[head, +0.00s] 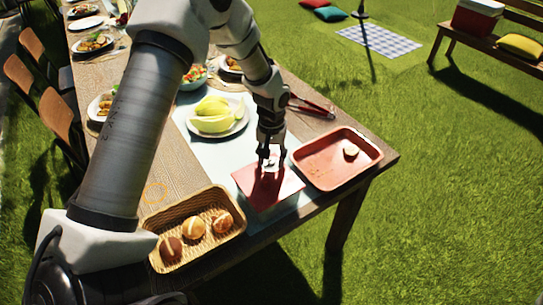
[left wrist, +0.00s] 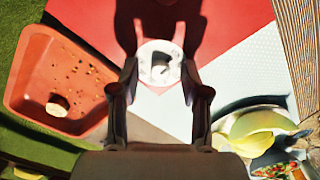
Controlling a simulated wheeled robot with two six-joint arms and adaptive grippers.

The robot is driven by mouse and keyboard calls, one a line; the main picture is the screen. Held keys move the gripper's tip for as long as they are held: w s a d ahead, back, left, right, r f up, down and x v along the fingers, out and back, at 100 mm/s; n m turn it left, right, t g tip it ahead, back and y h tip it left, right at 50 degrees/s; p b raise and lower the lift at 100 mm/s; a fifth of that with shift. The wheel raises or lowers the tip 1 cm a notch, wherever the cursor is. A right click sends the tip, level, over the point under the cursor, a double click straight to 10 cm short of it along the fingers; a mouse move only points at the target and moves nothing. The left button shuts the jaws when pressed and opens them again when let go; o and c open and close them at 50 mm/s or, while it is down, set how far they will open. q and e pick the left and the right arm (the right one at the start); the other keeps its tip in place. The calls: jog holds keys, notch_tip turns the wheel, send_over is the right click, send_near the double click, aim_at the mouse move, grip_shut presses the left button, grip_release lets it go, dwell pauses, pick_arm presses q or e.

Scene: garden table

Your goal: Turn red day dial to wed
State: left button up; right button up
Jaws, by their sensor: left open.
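The red day dial has a flat red panel (head: 285,190) near the table's front end; it also shows in the left wrist view (left wrist: 90,28). My left gripper (head: 269,163) points down over the dial. Its fingers are open, one on each side of the white face. I cannot tell whether they touch it. My right gripper is not in view.
A red tray (head: 325,182) holding a small round piece stands right of the panel. A basket (head: 172,252) of bread rolls stands to the left. A plate of yellow-green fruit (head: 215,118) and red-handled tongs (head: 312,107) lie behind. The table's front edge is close.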

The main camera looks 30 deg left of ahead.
pick_arm(q)
jog(key=c, duration=0.5)
jog(key=shift+w+f, duration=0.1)
grip_shut()
jog(key=shift+m+p, duration=0.3)
jog(key=shift+m, duration=0.1)
jog(key=m+p, duration=0.1)
jog(key=m, duration=0.1)
jog(key=shift+m+p, duration=0.3)
jog(key=m+p, duration=0.1)
jog(key=m, duration=0.2)
jog(key=shift+m, duration=0.3)
jog(key=m+p, duration=0.1)
jog(key=m, duration=0.3)
jog(key=m+p, duration=0.1)
jog(key=m, duration=0.4)
